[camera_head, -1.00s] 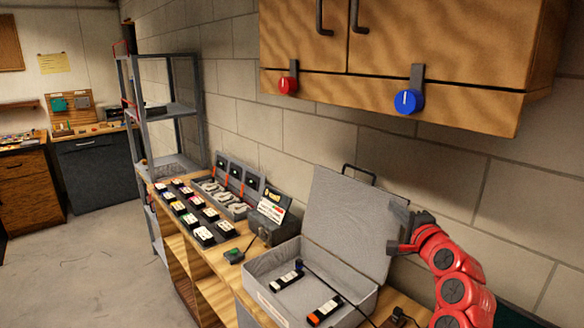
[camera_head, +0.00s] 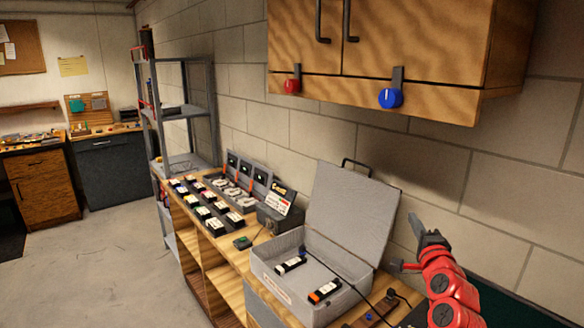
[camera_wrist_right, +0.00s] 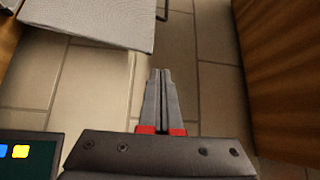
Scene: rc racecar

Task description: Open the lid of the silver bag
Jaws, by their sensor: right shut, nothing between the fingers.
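The silver bag (camera_head: 278,270) is a grey box-shaped case on the wooden bench. Its lid (camera_head: 350,214) stands raised, tilted back toward the block wall, with a dark handle on its top edge. Two small black items with white and orange parts lie inside. My right gripper (camera_head: 418,222) is to the right of the lid, apart from it, with fingers pointing up. In the right wrist view the right gripper (camera_wrist_right: 163,75) is shut and empty, and the lid's edge (camera_wrist_right: 90,22) shows at upper left. My left gripper is not in view.
A wooden cabinet (camera_head: 400,50) with a red knob (camera_head: 292,85) and a blue knob (camera_head: 390,97) hangs above. Battery-like packs and a dark charger box (camera_head: 278,212) sit left of the case. A metal shelf (camera_head: 185,115) stands farther left. Floor at left is clear.

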